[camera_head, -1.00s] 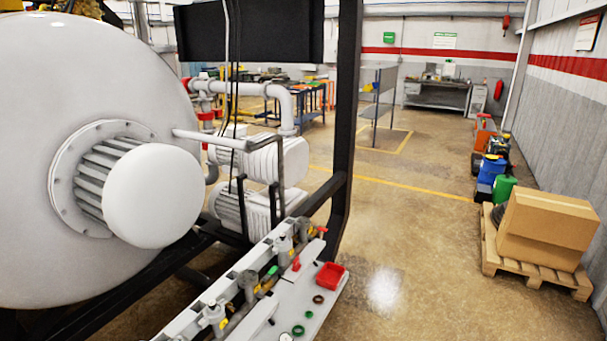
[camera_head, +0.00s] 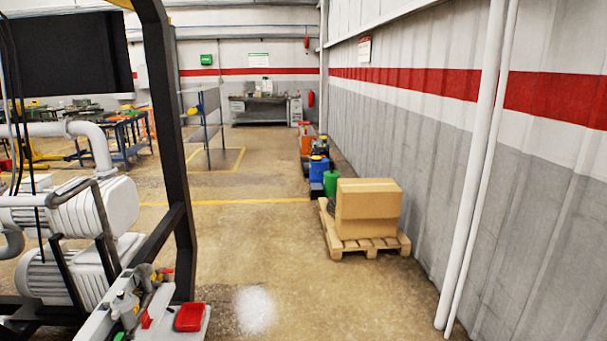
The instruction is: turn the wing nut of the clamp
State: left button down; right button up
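No clamp or wing nut can be made out at this size. A white bench or shelf (camera_head: 172,320) with pipe fittings (camera_head: 125,305) stands at the lower left, cut off by the bottom edge. A red tray (camera_head: 190,317) sits on its near right end. White pumps and pipes of the furnace (camera_head: 90,205) stand behind it at the left. Neither of my grippers is in view.
A black upright post (camera_head: 172,150) stands beside the bench. A cardboard box (camera_head: 367,212) on a wooden pallet (camera_head: 345,243) lies near the right wall, with a green canister (camera_head: 331,183) and blue drum (camera_head: 318,165) behind. The floor between is clear.

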aim_at(116, 312)
jog(key=i, duration=2.15)
jog(key=u, duration=0.15)
jog(key=k, duration=0.85)
jog(key=u, duration=1.8)
